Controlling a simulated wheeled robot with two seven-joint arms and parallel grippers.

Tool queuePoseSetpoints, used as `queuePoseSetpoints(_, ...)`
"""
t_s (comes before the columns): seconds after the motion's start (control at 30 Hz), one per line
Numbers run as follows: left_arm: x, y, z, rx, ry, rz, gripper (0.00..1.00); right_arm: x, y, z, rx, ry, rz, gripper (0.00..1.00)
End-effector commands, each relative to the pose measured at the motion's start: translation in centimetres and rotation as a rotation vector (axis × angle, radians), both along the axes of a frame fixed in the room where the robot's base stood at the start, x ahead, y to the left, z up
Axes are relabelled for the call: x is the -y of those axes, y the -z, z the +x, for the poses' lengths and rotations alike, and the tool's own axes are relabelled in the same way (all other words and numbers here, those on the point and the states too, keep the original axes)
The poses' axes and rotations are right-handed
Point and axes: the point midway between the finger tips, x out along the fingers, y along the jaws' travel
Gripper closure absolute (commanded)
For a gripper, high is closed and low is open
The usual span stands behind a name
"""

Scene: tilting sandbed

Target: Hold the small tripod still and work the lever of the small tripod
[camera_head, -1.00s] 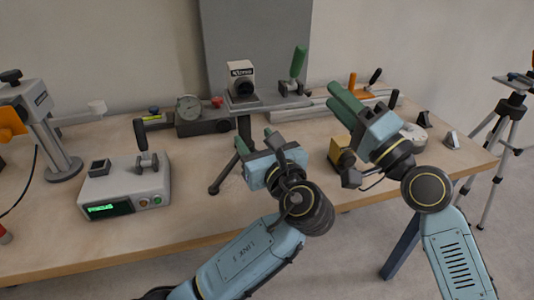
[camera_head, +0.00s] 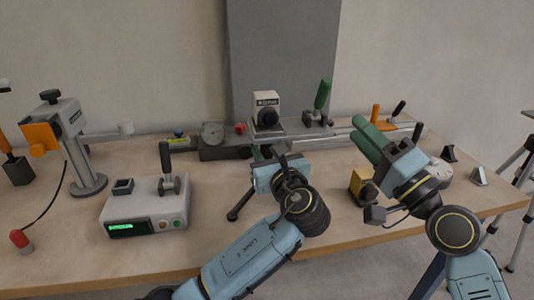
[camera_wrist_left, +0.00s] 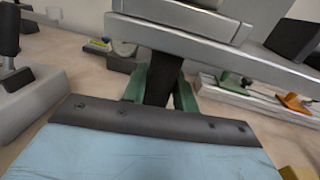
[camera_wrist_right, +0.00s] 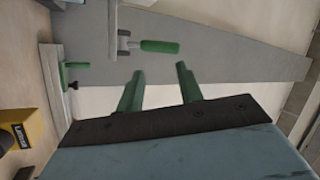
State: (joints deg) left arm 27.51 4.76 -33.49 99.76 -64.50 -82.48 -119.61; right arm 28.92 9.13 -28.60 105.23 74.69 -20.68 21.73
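The small tripod (camera_head: 241,203) stands on the table with splayed dark legs, a grey top bar and a boxy camera (camera_head: 266,112) on it. Its lever, with a green handle (camera_head: 322,94), stands upright on the bar right of the camera; it also shows in the right wrist view (camera_wrist_right: 160,46). My left gripper (camera_wrist_left: 162,88) has its green fingers on both sides of the dark column (camera_wrist_left: 164,75) under the bar and appears shut on it. My right gripper (camera_wrist_right: 160,88) is open and empty, in front of the lever and apart from it.
A grey box with a black lever and green display (camera_head: 146,207) stands left of the tripod. A rail with orange and black levers (camera_head: 376,116) and a yellow block (camera_head: 361,183) are near my right gripper. A grey panel (camera_head: 283,45) stands behind.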

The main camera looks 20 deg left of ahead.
Motion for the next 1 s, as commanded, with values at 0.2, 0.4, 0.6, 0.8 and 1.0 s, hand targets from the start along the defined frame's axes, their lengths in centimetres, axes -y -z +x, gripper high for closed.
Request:
queuePoseSetpoints(0.2, 0.0, 0.0, 0.0, 0.0, 0.0, 0.0, 1.0, 0.0, 0.0, 0.0, 0.0, 0.0, 0.0, 0.64)
queuePoseSetpoints(0.4, 0.0, 0.0, 0.0, -0.001, 0.0, -0.001, 1.0, 0.0, 0.0, 0.0, 0.0, 0.0, 0.0, 0.64)
queuePoseSetpoints(0.6, 0.0, 0.0, 0.0, -0.001, 0.0, -0.001, 1.0, 0.0, 0.1, 0.0, 0.018, 0.011, -0.014, 0.81)
queuePoseSetpoints(0.8, 0.0, 0.1, 0.0, -0.001, 0.0, 0.0, 1.0, 0.4, 0.8, -0.2, 0.209, 0.131, -0.168, 1.0)
queuePoseSetpoints(1.0, 0.0, 0.1, 0.0, -0.001, 0.0, 0.0, 1.0, 1.0, 1.8, -0.7, 0.57, 0.344, -0.466, 1.0)
